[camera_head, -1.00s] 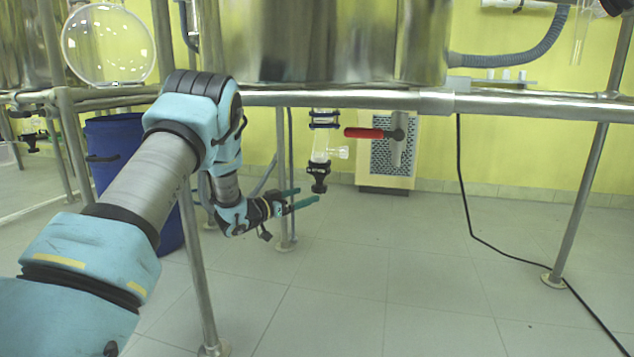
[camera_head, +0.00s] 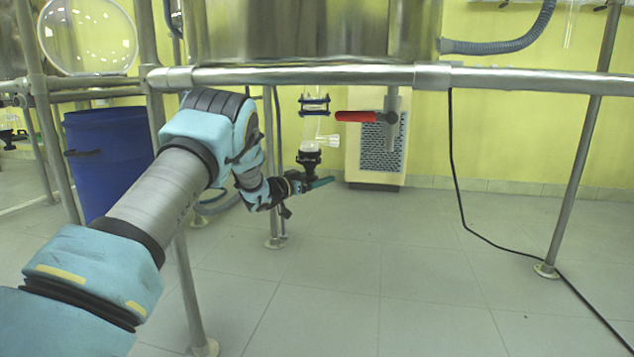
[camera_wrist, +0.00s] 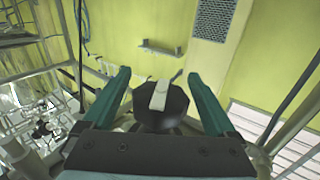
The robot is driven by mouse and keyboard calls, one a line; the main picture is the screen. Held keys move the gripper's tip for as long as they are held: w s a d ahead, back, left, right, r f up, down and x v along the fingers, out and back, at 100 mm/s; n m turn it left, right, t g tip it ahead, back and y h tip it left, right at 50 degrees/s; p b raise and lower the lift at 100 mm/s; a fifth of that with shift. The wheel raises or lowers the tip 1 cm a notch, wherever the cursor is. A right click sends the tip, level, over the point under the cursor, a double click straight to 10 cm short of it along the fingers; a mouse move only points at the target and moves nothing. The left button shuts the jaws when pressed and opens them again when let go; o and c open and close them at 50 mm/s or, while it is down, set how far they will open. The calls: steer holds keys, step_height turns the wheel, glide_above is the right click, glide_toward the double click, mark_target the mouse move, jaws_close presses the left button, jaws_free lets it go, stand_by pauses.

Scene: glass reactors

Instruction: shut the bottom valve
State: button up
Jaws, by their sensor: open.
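The bottom valve is a glass outlet (camera_head: 312,128) under the steel vessel, with a black fitting (camera_head: 309,157) at its lower end. In the wrist view, a dark round knob (camera_wrist: 163,108) with a pale strip on it stands between my teal fingers. My gripper (camera_head: 318,182) is just under the black fitting in the head view; it also shows in the wrist view (camera_wrist: 158,74). It is open, with one finger on each side of the knob and a gap visible at both sides. The fitting hides part of the fingers in the head view.
A red lever (camera_head: 355,116) sits on a metal pipe right of the glass outlet. A steel frame rail (camera_head: 540,80) runs above my gripper, and a frame leg (camera_head: 272,170) stands behind it. A blue barrel (camera_head: 105,165) is at left. Floor at right is mostly clear.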

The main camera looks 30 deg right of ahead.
steer(key=c, duration=1.4)
